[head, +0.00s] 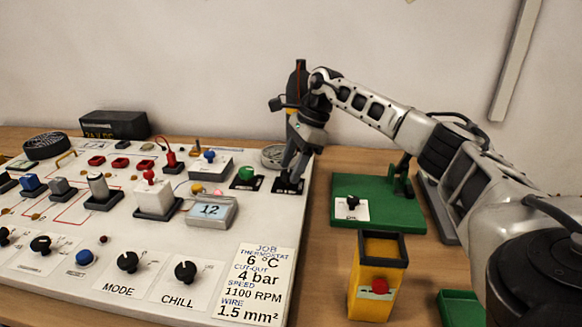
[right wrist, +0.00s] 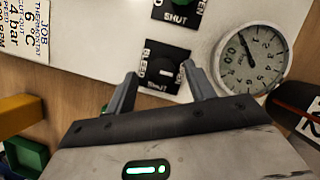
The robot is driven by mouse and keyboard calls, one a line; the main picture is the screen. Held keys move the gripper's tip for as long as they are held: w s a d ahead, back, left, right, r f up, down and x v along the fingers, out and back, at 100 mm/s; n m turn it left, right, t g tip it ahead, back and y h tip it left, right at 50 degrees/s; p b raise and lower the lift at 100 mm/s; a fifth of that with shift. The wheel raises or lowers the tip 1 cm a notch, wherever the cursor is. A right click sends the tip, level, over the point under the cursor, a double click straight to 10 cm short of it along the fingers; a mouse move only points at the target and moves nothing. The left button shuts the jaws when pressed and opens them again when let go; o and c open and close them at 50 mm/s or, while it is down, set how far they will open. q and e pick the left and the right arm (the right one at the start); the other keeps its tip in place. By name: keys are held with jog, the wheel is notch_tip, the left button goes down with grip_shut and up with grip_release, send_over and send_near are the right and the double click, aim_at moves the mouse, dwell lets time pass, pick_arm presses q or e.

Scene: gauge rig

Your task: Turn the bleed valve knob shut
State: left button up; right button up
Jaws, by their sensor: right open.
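The bleed valve is a dark knob (right wrist: 165,71) with a short white mark, on a black plate lettered BLEED and SHUT. In the right wrist view it lies between the two fingers of my right gripper (right wrist: 161,73), which is open. I cannot tell whether the fingers touch the knob. In the head view my right gripper (head: 290,178) points down over the black bleed plate (head: 288,187) at the board's right edge and hides the knob. My left gripper is not in view.
A green knob (head: 246,173) on a similar plate sits just left of the bleed plate. A round gauge (right wrist: 250,60) is close beside the right finger; it also shows in the head view (head: 271,154). A yellow bin (head: 376,280) and green stand (head: 390,212) are to the right.

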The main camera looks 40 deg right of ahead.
jog(key=shift+a+f, duration=0.2)
jog(key=shift+f, duration=0.25)
jog(key=shift+c, duration=0.3)
jog(key=shift+w, duration=0.1)
jog(key=c, duration=0.9)
